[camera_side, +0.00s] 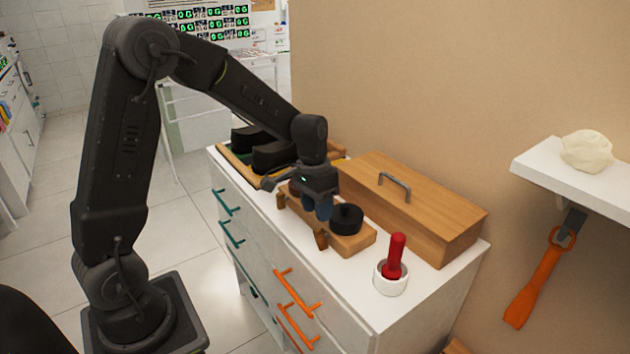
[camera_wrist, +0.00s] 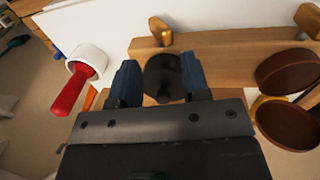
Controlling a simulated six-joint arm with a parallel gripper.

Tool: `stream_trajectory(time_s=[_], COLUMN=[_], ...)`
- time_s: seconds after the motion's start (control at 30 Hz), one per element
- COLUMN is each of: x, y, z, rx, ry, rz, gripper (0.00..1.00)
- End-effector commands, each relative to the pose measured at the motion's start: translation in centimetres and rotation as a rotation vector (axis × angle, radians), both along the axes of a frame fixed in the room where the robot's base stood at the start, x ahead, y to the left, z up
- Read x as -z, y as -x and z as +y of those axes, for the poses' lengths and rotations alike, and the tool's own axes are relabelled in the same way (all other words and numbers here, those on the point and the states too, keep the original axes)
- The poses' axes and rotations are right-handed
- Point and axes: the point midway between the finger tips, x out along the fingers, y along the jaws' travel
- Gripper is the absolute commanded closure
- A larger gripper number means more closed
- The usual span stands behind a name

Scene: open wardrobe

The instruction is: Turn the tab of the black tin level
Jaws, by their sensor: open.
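The black tin (camera_side: 346,219) is a short round can with a small raised tab on top. It sits at the right end of a wooden stand (camera_side: 362,243) on the white chest. In the wrist view the black tin (camera_wrist: 161,66) shows between my blue fingertips, with its dark tab pointing toward the camera. The tab's exact angle is hard to tell, dark on dark. My gripper (camera_side: 318,208) is open and points down, just left of the tin in the side view. In the wrist view my gripper (camera_wrist: 161,75) has a finger on either side of the tin; contact cannot be told.
Brown round tins (camera_wrist: 288,72) sit farther along the stand. A white cup (camera_side: 390,279) with a red-handled tool (camera_side: 396,254) stands near the front right. A long wooden box (camera_side: 430,215) with a grey handle lies behind. Black shoes (camera_side: 270,156) sit at the far left end.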

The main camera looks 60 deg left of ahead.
Motion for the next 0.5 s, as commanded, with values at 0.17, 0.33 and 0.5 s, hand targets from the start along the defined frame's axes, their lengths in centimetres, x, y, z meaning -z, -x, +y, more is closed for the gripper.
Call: stream_trajectory(time_s=[0.17, 0.33, 0.5], x=[-3.2, -5.2, -6.0], y=[-0.1, 0.0, 0.0], z=[0.4, 0.7, 0.8], rx=[-0.002, 0.000, 0.000], ry=[0.000, 0.001, 0.001], rz=[-0.004, -0.002, 0.001], gripper=[0.57, 0.57, 0.57])
